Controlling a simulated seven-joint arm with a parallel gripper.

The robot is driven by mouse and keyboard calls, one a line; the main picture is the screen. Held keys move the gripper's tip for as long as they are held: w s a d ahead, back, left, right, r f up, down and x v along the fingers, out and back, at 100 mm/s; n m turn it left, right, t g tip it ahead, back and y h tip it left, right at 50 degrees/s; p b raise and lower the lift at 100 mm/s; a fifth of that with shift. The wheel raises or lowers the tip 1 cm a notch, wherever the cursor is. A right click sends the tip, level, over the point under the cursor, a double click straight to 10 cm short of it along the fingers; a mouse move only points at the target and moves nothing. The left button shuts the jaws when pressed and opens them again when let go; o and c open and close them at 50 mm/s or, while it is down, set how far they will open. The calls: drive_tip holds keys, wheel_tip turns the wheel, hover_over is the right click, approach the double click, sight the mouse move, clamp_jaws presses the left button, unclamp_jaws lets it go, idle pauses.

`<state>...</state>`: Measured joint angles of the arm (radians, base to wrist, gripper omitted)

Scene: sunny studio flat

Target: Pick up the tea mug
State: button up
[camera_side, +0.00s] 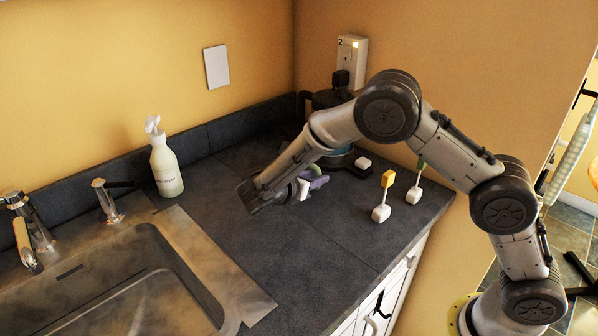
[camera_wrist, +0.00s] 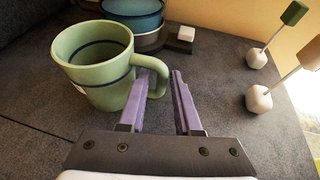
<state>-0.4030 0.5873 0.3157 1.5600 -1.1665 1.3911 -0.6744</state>
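The tea mug (camera_wrist: 95,68) is pale green with a dark band. It stands upright on the counter at the left of the wrist view, with its handle (camera_wrist: 160,80) on the right side. My gripper (camera_wrist: 162,74) has two purple fingers, set apart. The handle's outer curve shows in the gap between them, close to the left finger, which overlaps its lower part. I cannot tell whether they touch. In the side view my gripper (camera_side: 318,181) is low over the counter, and my arm hides most of the mug.
Blue bowl-like cookware (camera_wrist: 135,12) stands just beyond the mug, with a small white block (camera_wrist: 185,34) beside it. Two white-based upright pieces (camera_side: 381,213) (camera_side: 414,195) stand right of my gripper. A soap bottle (camera_side: 166,170) and sink (camera_side: 130,290) lie left. The front counter is clear.

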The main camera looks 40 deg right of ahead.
drive_tip(key=x, duration=0.4)
drive_tip(key=shift+d+f, duration=0.35)
clamp_jaws()
drive_tip(key=shift+r, duration=0.15)
idle(1.0)
